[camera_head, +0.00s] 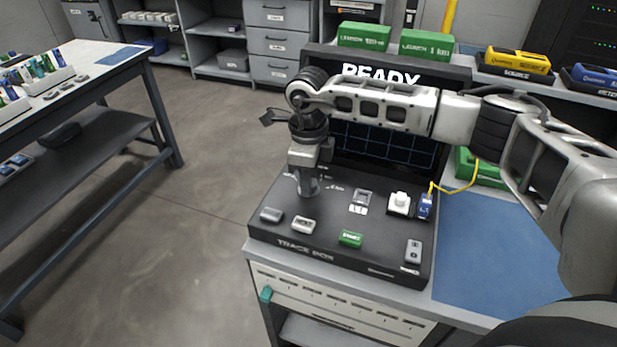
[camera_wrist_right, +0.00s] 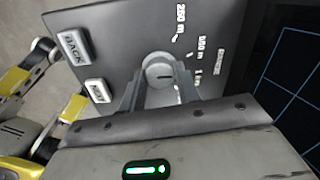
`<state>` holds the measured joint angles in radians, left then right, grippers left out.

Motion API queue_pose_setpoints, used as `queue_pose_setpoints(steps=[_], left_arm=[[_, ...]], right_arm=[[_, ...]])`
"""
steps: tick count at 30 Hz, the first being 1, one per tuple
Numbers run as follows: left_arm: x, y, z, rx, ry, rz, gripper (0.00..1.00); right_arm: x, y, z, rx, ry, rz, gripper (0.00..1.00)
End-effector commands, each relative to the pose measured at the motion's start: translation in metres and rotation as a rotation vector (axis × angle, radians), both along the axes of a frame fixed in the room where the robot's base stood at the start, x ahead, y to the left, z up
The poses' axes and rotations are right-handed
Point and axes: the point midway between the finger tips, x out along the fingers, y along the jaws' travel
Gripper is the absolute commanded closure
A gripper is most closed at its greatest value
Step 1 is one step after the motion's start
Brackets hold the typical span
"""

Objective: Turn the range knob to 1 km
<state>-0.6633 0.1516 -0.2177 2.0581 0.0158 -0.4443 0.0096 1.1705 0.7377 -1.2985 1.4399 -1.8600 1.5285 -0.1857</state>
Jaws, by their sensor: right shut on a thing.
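The range knob (camera_wrist_right: 157,68) is a round light-grey dial on the dark panel of the trace box (camera_head: 300,231). Printed range labels lie beside it in the right wrist view, "250 m" at the top and what looks like "1 km" lower down. A short dark mark shows on the knob's face; which label it points at is hard to tell. My right gripper (camera_head: 308,186) points down onto the panel's left part and hides most of the knob in the head view. In the right wrist view, its fingers (camera_wrist_right: 160,88) are closed on the knob's sides. My left gripper is not in view.
The panel holds grey BACK (camera_wrist_right: 73,46) and NEXT (camera_wrist_right: 97,90) buttons, a green START button (camera_head: 350,239), a white block (camera_head: 399,203) and a blue connector (camera_head: 425,206) with a yellow cable. The READY screen (camera_head: 385,143) stands behind. A blue mat (camera_head: 490,250) lies to the right.

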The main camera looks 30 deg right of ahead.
Motion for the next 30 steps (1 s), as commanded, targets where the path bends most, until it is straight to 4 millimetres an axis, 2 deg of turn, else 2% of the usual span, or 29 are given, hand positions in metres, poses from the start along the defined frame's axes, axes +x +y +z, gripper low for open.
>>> queue_pose_setpoints(steps=[12,30], left_arm=[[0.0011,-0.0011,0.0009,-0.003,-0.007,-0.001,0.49],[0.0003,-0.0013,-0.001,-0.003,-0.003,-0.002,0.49]], right_arm=[[0.0004,-0.0003,0.0008,-0.001,-0.001,-0.27,0.91],[0.0007,-0.0005,0.0012,-0.001,-0.002,-0.346,0.91]])
